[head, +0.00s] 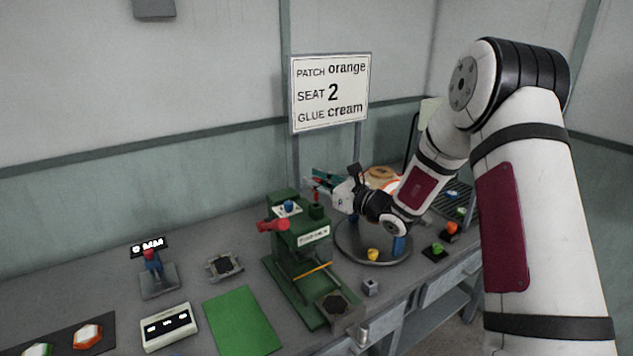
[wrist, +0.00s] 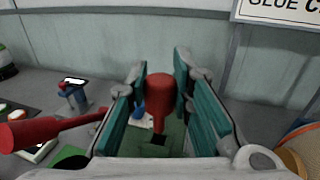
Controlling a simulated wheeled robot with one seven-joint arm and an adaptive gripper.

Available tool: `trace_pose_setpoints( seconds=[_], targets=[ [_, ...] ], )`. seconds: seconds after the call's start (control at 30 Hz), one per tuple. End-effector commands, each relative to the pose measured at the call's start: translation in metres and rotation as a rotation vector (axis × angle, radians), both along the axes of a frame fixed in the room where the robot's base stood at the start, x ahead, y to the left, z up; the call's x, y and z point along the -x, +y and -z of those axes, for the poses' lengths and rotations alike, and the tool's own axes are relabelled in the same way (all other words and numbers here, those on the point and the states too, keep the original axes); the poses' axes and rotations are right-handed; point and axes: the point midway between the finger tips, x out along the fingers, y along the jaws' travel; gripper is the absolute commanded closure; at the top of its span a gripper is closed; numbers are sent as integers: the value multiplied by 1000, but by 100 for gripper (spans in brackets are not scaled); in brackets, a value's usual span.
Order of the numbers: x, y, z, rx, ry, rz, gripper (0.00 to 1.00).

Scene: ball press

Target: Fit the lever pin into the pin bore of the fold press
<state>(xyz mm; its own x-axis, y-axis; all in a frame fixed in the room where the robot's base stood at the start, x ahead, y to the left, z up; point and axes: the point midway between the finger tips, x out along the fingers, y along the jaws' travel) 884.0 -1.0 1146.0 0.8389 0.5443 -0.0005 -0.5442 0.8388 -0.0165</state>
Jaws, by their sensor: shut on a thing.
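The lever pin (wrist: 160,92), red with a thick rounded head, is held between the teal finger pads of my gripper (wrist: 163,100). In the head view my gripper (head: 318,183) is above the green fold press (head: 305,259), at its top. The lower end of the red pin (head: 316,196) shows just above a round green boss (head: 317,211) on the press. A dark opening (wrist: 158,139) shows in the green top below the pin; I cannot tell whether it is the bore or whether the pin touches it. A red handle (head: 272,225) sticks out left from the press.
A sign (head: 330,93) stands behind the press. A round turntable (head: 350,250) is to its right, under my arm. A green mat (head: 242,320), a white box with displays (head: 168,327) and a small stand (head: 158,281) lie to the left.

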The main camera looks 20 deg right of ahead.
Motion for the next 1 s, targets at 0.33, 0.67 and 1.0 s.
trace_pose_setpoints(
  seconds=[0.33, 0.67, 1.0],
  targets=[
    [0, 0, 0, -1, -1, 0, 100],
    [0, 0, 5, 0, 0, 0, 100],
    [0, 0, 12, -1, 0, 0, 100]
  ],
)
